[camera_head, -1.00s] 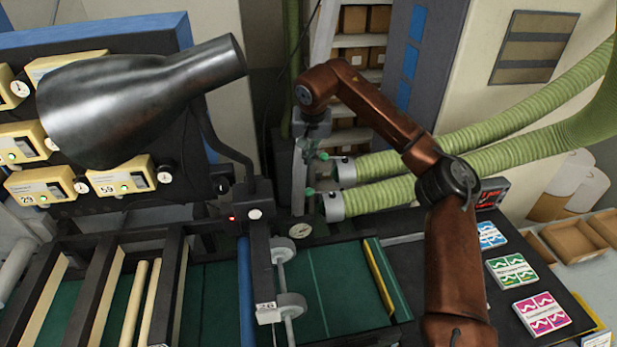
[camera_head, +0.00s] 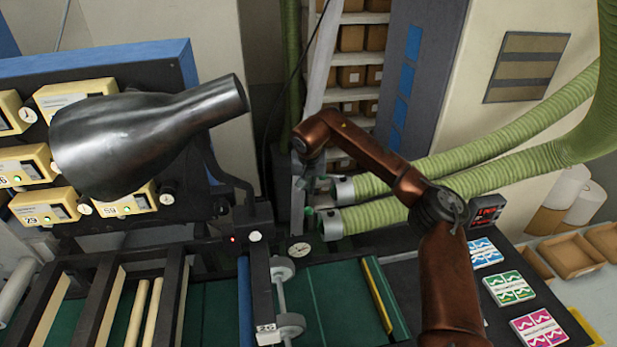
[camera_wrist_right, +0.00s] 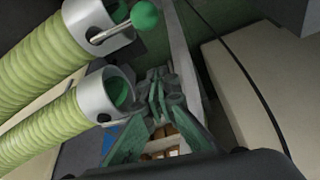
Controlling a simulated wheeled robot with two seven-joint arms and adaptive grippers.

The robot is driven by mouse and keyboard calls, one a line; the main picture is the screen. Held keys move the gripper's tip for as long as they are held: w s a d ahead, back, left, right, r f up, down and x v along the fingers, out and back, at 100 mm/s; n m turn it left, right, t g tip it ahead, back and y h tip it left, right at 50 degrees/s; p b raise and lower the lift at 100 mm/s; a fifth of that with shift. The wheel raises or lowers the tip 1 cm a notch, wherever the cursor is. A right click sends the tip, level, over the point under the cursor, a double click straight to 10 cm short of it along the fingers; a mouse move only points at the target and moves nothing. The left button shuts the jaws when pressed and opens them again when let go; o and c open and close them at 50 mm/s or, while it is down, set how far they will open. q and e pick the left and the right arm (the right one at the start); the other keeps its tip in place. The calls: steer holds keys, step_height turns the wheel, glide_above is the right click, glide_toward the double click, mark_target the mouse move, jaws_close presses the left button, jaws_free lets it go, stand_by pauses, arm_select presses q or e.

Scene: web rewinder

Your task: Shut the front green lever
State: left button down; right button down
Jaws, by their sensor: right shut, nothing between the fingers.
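In the head view two green levers sit at the grey collars of two green hoses. The rear lever (camera_head: 320,178) is partly hidden by my right gripper; the front lever (camera_head: 309,212) is small and dark there. In the right wrist view one lever's green ball knob (camera_wrist_right: 145,15) sticks out on a metal rod from the upper collar (camera_wrist_right: 97,25). My left gripper is out of view.
The large dark metal cone (camera_head: 140,140) hangs left of the levers. A black upright (camera_head: 258,255) stands in front of them. The green hoses (camera_head: 440,195) run to the right. Cream panels (camera_wrist_right: 270,80) flank the gripper in the wrist view.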

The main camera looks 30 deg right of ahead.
steer(key=s, duration=0.1)
steer(key=s+a+f+p, duration=0.1)
steer(key=s+f+p, duration=0.1)
steer(key=shift+a+f, duration=0.1)
steer(key=shift+a, duration=0.2)
